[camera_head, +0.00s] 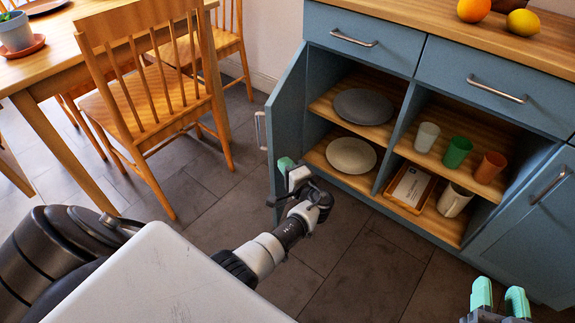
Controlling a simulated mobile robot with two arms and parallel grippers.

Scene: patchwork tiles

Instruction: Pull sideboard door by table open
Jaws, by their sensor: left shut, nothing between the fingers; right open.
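The blue-grey sideboard (365,55) stands at the right. Its left door (288,100), on the side near the table (50,70), stands wide open, swung out toward me. The door's metal handle (260,130) is on its outer face, turned to the chair. My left gripper (287,167) is shut and empty, with its green fingertips by the inner face at the lower part of the door. Whether it touches the door I cannot tell. My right gripper (499,298) is open and empty at the bottom right, in front of the sideboard.
The open sideboard holds a grey plate (363,106), a pale plate (351,155), several cups and a framed card (411,187). Another door (525,225) is at the right. A wooden chair (150,100) stands left of the open door. Dark floor tiles between are clear.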

